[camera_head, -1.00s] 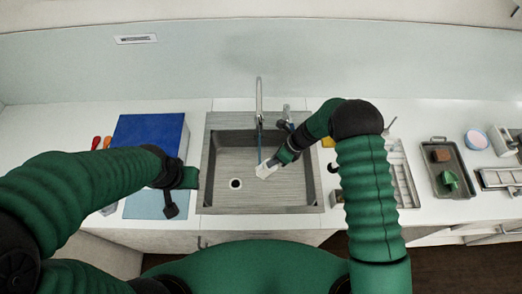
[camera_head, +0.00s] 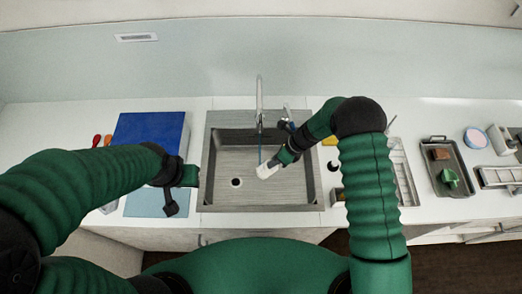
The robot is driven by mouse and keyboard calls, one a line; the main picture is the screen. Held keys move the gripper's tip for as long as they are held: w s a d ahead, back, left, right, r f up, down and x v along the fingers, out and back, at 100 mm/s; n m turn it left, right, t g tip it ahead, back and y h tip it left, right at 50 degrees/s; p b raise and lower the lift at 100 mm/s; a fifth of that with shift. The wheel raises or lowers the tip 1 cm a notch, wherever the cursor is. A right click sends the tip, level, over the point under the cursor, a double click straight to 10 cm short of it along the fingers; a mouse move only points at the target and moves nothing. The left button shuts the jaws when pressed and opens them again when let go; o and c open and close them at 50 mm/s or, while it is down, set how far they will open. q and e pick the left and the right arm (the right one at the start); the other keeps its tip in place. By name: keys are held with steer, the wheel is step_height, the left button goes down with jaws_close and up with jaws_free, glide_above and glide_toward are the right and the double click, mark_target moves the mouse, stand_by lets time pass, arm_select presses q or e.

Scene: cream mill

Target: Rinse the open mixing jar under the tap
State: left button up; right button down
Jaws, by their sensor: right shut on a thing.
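The tap (camera_head: 259,100) stands at the back of the grey sink (camera_head: 210,165), with a thin blue stream coming down from it. A white jar (camera_head: 265,171) is held over the basin at the foot of the visible stream; whether water enters it is too small to tell. My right gripper (camera_head: 275,162) is shut on the jar, partly hidden by its own wrist. My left gripper (camera_head: 172,200) hangs left of the sink over a light blue mat (camera_head: 145,204); its finger opening cannot be made out.
A blue box (camera_head: 150,133) and red-handled tools (camera_head: 97,141) are left of the sink. A rack (camera_head: 403,172) and a dark tray (camera_head: 438,144) with a brown block and a green piece lie to the right. A round pink-and-blue dish (camera_head: 475,137) sits farther right.

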steer(key=shift+r, duration=0.1)
stand_by(0.3)
steer(key=s+d+r+p, duration=0.1)
steer(key=s+r+p, duration=0.2)
steer(key=s+p, duration=0.1)
steer(key=shift+s+r, duration=0.4)
steer(key=shift+s, duration=0.1)
steer(key=shift+w, duration=0.1)
